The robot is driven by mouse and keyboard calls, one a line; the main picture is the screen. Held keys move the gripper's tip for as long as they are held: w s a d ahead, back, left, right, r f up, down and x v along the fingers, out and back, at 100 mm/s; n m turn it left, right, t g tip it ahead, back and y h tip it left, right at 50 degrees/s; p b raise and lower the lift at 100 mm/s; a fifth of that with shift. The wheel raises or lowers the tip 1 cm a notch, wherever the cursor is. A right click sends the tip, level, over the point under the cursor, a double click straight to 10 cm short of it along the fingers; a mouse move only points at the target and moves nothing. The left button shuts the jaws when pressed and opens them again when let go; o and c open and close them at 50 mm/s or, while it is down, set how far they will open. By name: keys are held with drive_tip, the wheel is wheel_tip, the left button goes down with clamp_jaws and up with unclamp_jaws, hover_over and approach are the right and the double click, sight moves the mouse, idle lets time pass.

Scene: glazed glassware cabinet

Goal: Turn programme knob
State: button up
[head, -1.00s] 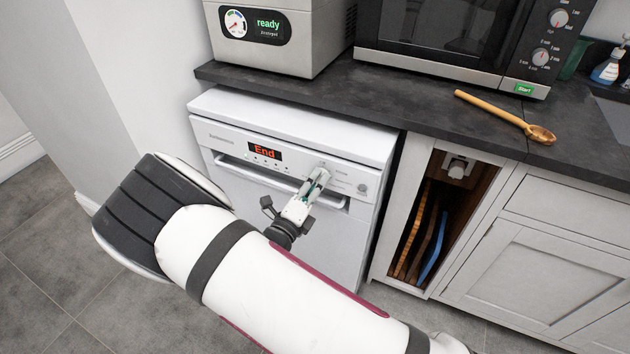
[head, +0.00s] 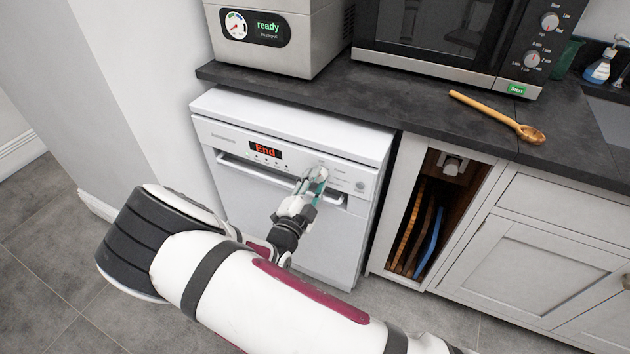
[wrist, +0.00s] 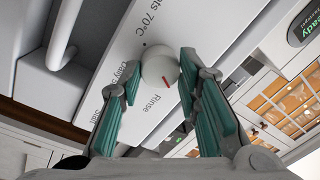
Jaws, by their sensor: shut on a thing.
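The white dishwasher (head: 285,135) stands under the dark worktop with a red "End" display (head: 265,150) on its panel. The round pale programme knob (wrist: 159,68) sits on the panel, with a red mark on its face toward the word "Rinse". My gripper (head: 311,182) is at the panel, right of the display, its fingers largely hiding the knob there. In the wrist view my gripper (wrist: 158,82) has one teal-padded finger on each side of the knob and is shut on it.
The dishwasher's handle bar (head: 255,171) runs below the panel, close to my gripper. A wooden spoon (head: 497,118) lies on the worktop. An open compartment (head: 440,215) with boards is to the right. A microwave (head: 440,40) stands above.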

drive_tip(key=n+p, duration=0.1)
drive_tip(key=n, duration=0.4)
drive_tip(key=shift+n+y, duration=0.4)
idle(0.3)
drive_tip(key=o, duration=1.1)
drive_tip(key=shift+o, duration=0.2)
drive_tip(key=shift+s, duration=0.1)
drive_tip(key=v, duration=1.2)
drive_tip(key=shift+r, duration=0.1)
